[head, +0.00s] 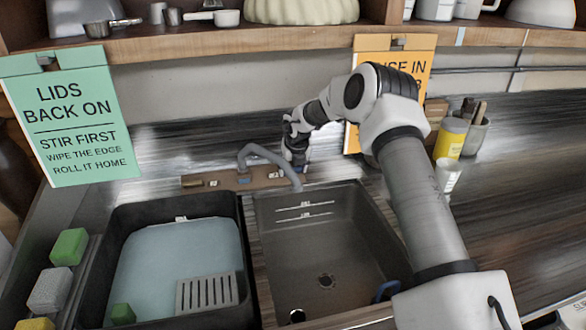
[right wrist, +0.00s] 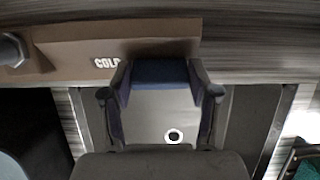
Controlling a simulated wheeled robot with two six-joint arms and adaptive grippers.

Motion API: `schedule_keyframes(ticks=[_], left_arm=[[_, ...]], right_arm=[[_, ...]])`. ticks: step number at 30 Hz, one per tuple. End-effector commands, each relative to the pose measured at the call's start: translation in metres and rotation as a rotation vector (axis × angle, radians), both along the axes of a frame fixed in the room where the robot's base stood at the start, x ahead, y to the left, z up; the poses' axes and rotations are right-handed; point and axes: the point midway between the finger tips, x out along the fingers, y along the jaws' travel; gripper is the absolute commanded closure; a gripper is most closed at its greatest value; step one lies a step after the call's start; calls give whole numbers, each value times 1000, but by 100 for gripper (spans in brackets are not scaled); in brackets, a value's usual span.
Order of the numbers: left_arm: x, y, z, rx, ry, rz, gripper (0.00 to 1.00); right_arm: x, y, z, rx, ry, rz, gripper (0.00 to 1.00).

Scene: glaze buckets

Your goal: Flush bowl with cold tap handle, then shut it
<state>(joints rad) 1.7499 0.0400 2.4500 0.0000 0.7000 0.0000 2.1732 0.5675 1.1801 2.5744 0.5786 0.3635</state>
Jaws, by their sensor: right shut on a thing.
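The grey sink bowl (head: 340,245) is at the centre of the head view, with a drain (head: 325,281) in its floor. A grey curved tap spout (head: 262,153) rises from a brown tap ledge (head: 205,181) behind it and ends over the bowl's back edge. I can make out no water stream. My right gripper (head: 295,150) is at the right end of the ledge. In the right wrist view, its fingers (right wrist: 160,94) are shut on the blue cold tap handle (right wrist: 160,72), beside the COLD label (right wrist: 107,62). My left gripper is out of view.
A black-rimmed basin (head: 125,212) of pale blue water stands left of the bowl, with a grey grate (head: 207,292) in it. Sponges (head: 69,247) line the far left. A yellow container (head: 450,137) stands at back right. A shelf (head: 215,38) runs above.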

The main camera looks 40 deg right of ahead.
Motion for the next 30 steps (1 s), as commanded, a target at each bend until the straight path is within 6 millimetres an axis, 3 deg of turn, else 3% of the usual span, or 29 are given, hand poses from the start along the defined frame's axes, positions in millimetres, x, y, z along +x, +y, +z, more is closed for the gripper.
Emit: schedule_keyframes(ticks=[12,30], left_arm=[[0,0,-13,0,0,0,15],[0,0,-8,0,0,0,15]], right_arm=[[0,2,-3,-120,69,186,75],[0,4,-2,-312,177,484,74]])
